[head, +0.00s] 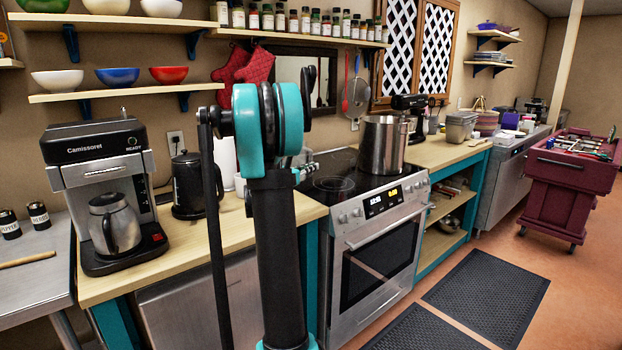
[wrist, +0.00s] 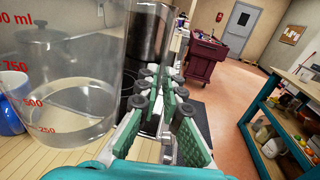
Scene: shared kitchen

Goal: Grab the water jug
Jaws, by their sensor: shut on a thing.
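The water jug (wrist: 72,65) is a clear measuring jug with red marks and some water in its lower part. It fills the left of the wrist view, close beside my fingers, with its top out of the frame. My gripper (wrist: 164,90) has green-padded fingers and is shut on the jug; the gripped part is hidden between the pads.
A steel pot (head: 383,145) stands on the stove (head: 375,230) to the right. A black kettle (head: 188,185) and a coffee maker (head: 103,195) are on the counter to the left. A blue mug (wrist: 10,118) is left of the jug. Floor mats (head: 487,296) lie before the stove.

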